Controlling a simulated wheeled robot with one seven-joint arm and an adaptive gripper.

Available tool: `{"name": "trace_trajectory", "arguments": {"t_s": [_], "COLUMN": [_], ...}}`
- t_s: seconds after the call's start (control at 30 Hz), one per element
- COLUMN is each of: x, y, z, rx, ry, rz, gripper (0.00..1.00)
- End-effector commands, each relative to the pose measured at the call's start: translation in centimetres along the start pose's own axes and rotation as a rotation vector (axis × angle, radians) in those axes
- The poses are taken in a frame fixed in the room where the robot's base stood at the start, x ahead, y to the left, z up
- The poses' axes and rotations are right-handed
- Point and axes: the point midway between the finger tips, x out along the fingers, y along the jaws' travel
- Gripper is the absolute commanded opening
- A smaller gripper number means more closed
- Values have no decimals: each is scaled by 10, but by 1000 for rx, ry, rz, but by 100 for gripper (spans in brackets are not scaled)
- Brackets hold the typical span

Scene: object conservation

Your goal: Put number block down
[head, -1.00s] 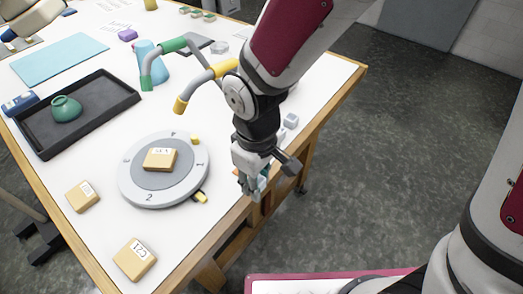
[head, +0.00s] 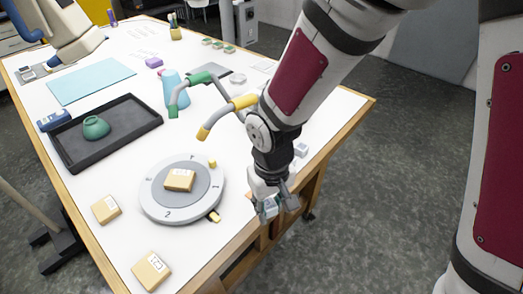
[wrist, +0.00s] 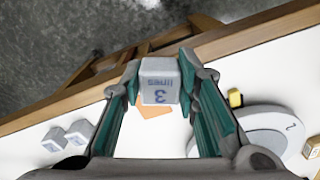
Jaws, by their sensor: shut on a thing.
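My gripper (head: 275,210) is at the table's near right edge in the head view, pointing down. In the wrist view my gripper (wrist: 161,82) is shut on a small grey number block (wrist: 160,82) between its fingertips. The block's face reads "3 lines", upside down in that view. An orange patch (wrist: 153,112) shows on the white tabletop (wrist: 260,65) just past the block. The gap between block and table cannot be told. In the head view the fingers partly hide the block.
A round grey turntable (head: 154,207) with a tan block (head: 179,181) on it stands left of my gripper. Two grey blocks (wrist: 80,132) (wrist: 53,140) sit on the table. Tan blocks (head: 106,209) (head: 151,271) lie near the front. A black tray (head: 80,158) holds a green pot (head: 96,127).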

Motion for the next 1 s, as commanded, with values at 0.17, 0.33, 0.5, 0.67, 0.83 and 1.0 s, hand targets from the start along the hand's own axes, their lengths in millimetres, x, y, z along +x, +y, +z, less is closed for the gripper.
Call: {"name": "trace_trajectory", "arguments": {"t_s": [0.17,0.33,0.5,0.67,0.83,1.0], "x": [4,7,9,27,42,43], "y": [6,10,12,11,11,12], "z": [-43,-73,-83,-81,-82,-83], "rx": [0,0,-1,-2,-3,-2], "ry": [-1,-1,-2,-5,-2,0], "rz": [0,0,0,0,1,1], "gripper": [9,9,9,9,9,9]}}
